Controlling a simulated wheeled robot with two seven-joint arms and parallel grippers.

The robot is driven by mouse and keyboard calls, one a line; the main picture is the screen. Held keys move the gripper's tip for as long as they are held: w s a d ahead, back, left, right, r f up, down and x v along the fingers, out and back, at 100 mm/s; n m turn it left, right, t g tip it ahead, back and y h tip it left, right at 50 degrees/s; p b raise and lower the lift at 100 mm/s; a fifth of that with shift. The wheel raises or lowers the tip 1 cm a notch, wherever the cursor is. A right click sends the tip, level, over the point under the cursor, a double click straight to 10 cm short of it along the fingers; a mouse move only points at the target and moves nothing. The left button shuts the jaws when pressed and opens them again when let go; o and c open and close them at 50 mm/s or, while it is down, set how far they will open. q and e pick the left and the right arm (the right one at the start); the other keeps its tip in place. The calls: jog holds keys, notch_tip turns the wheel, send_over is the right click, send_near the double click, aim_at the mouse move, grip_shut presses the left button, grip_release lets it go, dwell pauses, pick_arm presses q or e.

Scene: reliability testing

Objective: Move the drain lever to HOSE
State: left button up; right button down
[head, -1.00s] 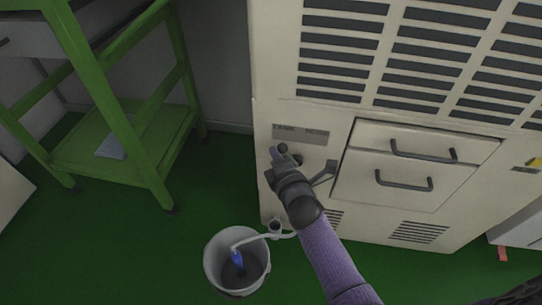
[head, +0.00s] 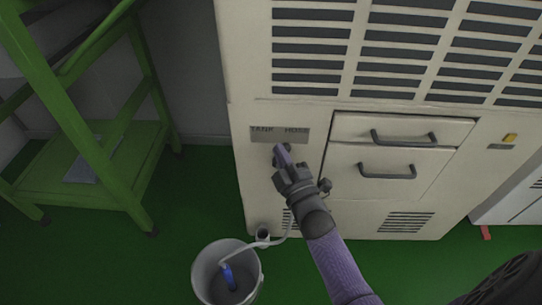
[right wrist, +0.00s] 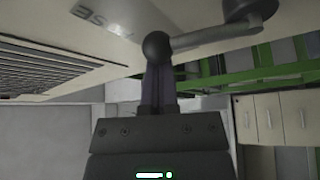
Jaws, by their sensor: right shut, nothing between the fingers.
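The drain lever (right wrist: 215,38) shows in the right wrist view as a grey bar with a dark ball knob at its left end and a round hub at the right. The knob end lies on the side of the upside-down HOSE lettering (right wrist: 92,12). In the head view the TANK / HOSE label plate (head: 279,134) is on the cream cabinet, and the lever below it is mostly hidden by my right gripper. My right gripper (head: 282,153) is shut and empty, its fingertips at the ball knob; I cannot tell whether they touch. My left gripper is out of view.
The cream cabinet (head: 243,113) has two drawers with dark handles right of my gripper. A bucket (head: 256,281) with a hose stands on the green floor below. A green shelf frame (head: 146,73) stands at left, with free floor between.

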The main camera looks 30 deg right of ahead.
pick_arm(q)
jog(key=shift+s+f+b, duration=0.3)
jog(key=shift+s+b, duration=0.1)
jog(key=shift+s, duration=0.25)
pick_arm(e)
jog(key=d+m, duration=0.1)
jog(key=s+m+t+h, duration=0.1)
jog(key=m, duration=0.1)
jog(key=shift+s+d+f+h, duration=0.1)
jog(key=shift+d+f+h, duration=0.2)
jog(key=shift+d, duration=0.1)
jog(key=shift+d, duration=0.1)
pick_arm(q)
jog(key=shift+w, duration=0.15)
